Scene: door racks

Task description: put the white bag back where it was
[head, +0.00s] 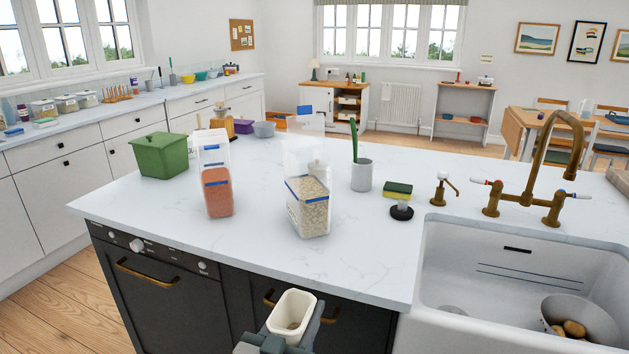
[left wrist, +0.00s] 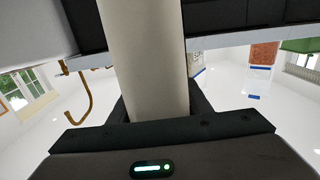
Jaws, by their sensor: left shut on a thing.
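My left gripper (head: 288,332) is at the bottom of the head view, in front of the island's dark cabinets. It is shut on an off-white, open-topped container (head: 292,308) with something beige inside. In the left wrist view the container (left wrist: 145,60) is a smooth pale column between the dark fingers. It may be the task's white bag; its shape looks stiff, so I cannot tell. I see no other white bag. My right gripper is not in view.
The white island worktop (head: 265,255) carries a tub of orange grains (head: 217,192), a tub of pale flakes (head: 309,208), a green box (head: 160,155) and a grey pot (head: 361,175). The sink (head: 480,305) is at right. The worktop's front strip is clear.

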